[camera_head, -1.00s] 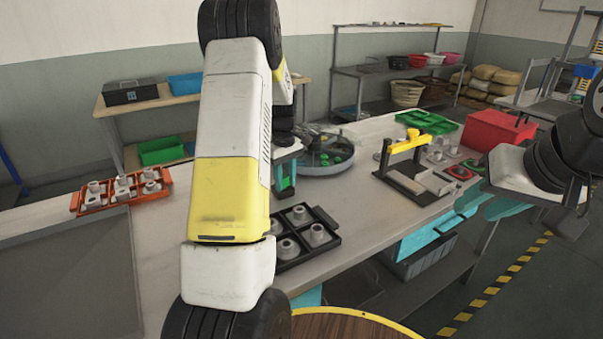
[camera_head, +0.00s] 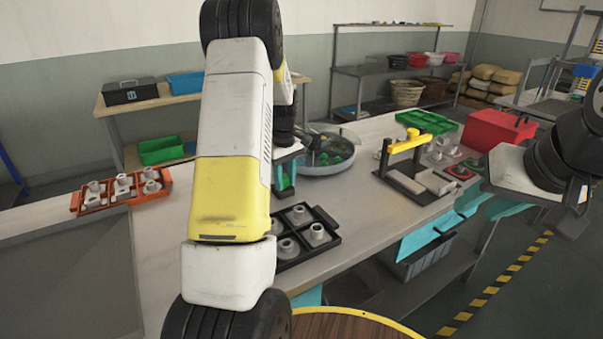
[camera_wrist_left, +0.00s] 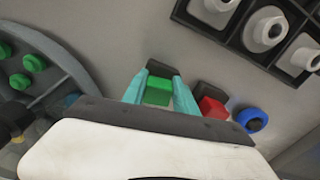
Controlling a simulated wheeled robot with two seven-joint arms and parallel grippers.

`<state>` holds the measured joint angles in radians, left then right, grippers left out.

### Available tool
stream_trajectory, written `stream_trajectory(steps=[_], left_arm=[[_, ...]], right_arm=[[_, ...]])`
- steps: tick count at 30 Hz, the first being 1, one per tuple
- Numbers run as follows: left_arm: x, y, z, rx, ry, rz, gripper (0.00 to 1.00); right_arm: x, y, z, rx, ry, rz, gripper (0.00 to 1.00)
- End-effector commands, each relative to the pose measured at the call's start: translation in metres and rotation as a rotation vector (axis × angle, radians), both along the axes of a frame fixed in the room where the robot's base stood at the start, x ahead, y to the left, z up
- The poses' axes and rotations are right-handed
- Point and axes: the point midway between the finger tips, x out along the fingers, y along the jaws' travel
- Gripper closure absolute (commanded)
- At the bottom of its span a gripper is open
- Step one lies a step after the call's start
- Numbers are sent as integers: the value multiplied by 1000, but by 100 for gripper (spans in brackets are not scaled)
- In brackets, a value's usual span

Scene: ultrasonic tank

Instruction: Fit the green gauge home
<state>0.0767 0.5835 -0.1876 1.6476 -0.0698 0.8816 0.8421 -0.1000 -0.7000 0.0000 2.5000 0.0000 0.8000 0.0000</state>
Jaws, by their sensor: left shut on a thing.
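My left gripper (camera_head: 284,178) is above the bench, partly hidden by my left arm in the head view. In the left wrist view its teal fingers (camera_wrist_left: 160,93) are shut on a green block (camera_wrist_left: 157,92), which I take as the green gauge. A dark block (camera_wrist_left: 161,69) shows just beyond it. A red block (camera_wrist_left: 212,107) with a dark part and a blue ring (camera_wrist_left: 251,120) are to the right of the fingers. The gauge's underside and its seat are hidden. My right gripper (camera_head: 490,207) is at the right, its teal fingers apart and seemingly empty.
A black tray (camera_head: 330,220) holding grey flanged parts is close to the left gripper. A round grey tub (camera_head: 325,168) with green pieces stands behind. A yellow-handled fixture (camera_head: 405,144), a red bin (camera_head: 497,130) and an orange tray (camera_head: 105,203) are also on the bench.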

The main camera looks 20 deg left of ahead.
Motion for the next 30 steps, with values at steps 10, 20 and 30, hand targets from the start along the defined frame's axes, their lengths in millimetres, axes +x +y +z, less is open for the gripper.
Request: stream_trajectory(steps=[10, 20, 30], left_arm=[[0, 0, 0, 0, 0, 0, 100], [0, 0, -1, 0, 0, 0, 100], [0, 0, -1, 0, 0, 0, 46]], right_arm=[[0, 0, 0, 0, 0, 0, 64], [0, 0, 0, 0, 0, 0, 64], [0, 0, 0, 0, 0, 0, 64]])
